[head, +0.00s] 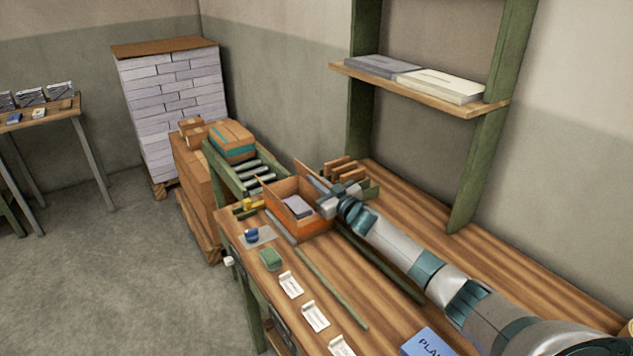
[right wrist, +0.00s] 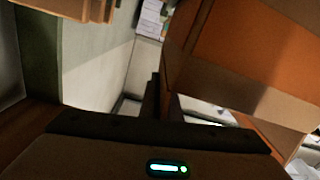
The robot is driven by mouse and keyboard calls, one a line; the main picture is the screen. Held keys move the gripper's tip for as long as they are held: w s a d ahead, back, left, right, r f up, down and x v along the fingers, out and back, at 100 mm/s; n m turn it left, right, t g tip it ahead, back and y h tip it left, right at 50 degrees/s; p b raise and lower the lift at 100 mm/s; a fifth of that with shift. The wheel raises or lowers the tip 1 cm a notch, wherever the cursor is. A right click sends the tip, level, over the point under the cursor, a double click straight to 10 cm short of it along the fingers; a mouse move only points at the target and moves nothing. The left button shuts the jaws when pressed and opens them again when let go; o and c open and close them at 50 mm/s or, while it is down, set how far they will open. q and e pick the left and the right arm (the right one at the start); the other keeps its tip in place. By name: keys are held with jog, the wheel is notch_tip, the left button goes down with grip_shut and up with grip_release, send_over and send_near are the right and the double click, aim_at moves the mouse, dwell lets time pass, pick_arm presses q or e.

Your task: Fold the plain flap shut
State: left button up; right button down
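An open orange-brown cardboard box (head: 290,222) sits at the far end of the wooden bench in the head view. A grey stack of sheets (head: 297,206) lies inside it. A flap (head: 308,178) stands up at its back, and another flap (head: 265,190) stands up at its left; I cannot tell which is plain. My right gripper (head: 316,188) is at the box's right rear edge, close to the back flap. In the right wrist view its dark fingers (right wrist: 160,98) look together and empty, with a large cardboard panel (right wrist: 245,65) beside them. My left gripper is out of view.
A tape-coloured yellow item (head: 250,204), a blue item (head: 251,236), a green block (head: 271,259) and paper slips (head: 315,316) lie along the bench's front.

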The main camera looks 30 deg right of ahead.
jog(key=c, duration=2)
grip_release()
jog(key=shift+s, duration=0.1)
jog(key=s+d+b, duration=0.1)
jog(key=s+b, duration=0.3)
jog(key=s, duration=1.3)
jog(key=shift+d, duration=0.2)
